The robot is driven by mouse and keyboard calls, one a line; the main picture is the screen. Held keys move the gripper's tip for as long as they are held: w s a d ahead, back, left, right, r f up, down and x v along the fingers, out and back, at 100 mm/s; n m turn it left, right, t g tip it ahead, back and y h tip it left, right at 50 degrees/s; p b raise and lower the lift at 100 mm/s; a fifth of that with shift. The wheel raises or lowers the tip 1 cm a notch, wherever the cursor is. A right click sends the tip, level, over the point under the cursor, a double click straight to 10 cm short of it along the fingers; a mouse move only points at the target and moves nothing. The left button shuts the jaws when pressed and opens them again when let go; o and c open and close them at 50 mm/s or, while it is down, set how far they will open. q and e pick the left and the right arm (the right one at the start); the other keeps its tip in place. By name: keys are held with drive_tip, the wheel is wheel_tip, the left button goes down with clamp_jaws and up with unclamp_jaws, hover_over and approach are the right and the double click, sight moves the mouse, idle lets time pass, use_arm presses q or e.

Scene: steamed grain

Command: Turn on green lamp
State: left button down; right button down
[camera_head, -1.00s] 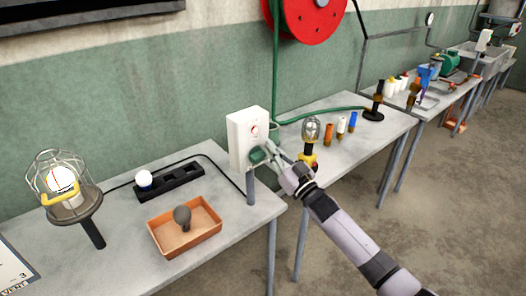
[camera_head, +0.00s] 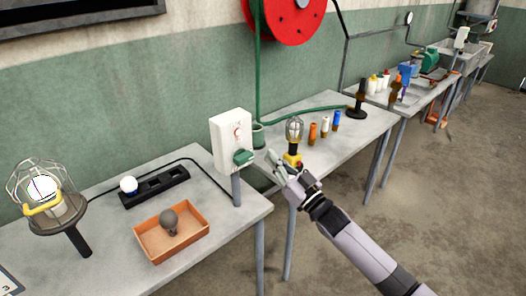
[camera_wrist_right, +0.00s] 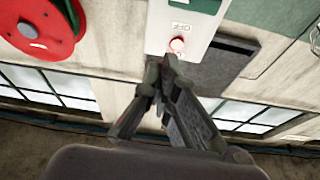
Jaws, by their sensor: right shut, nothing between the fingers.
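A white switch box (camera_head: 228,140) stands on a post between two tables. A caged lamp with a white bulb (camera_head: 42,189) stands at left. A smaller caged lamp (camera_head: 294,132) stands behind my gripper. I cannot tell which lamp is green.
An orange tray (camera_head: 190,248) holds a dark bulb, and a black holder (camera_head: 166,190) lies behind it. Small bottles (camera_head: 325,126) stand on the right table. A green cable (camera_head: 300,111) and a red reel (camera_head: 285,18) are behind.

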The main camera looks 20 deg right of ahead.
drive_tip(key=shift+v, duration=1)
drive_tip(key=shift+f, duration=0.1)
